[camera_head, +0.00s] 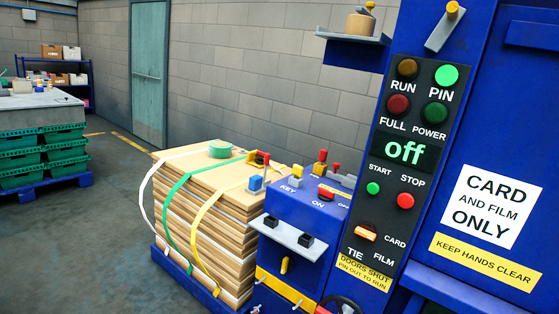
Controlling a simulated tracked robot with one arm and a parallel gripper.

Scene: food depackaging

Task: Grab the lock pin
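No part is labelled as the lock pin, so I cannot tell for sure which it is. A yellow knob (285,265) also shows low on the machine's front. A yellow label (363,271) reads "doors shut, pin out to run". My gripper is not in view.
A strapped cardboard stack (200,226) stands left of the machine. A key block (307,206) and a grey ledge (288,237) jut out between them. A small shelf (352,38) holds a tape roll. Green crates (42,158) stand far left. Floor at left is clear.

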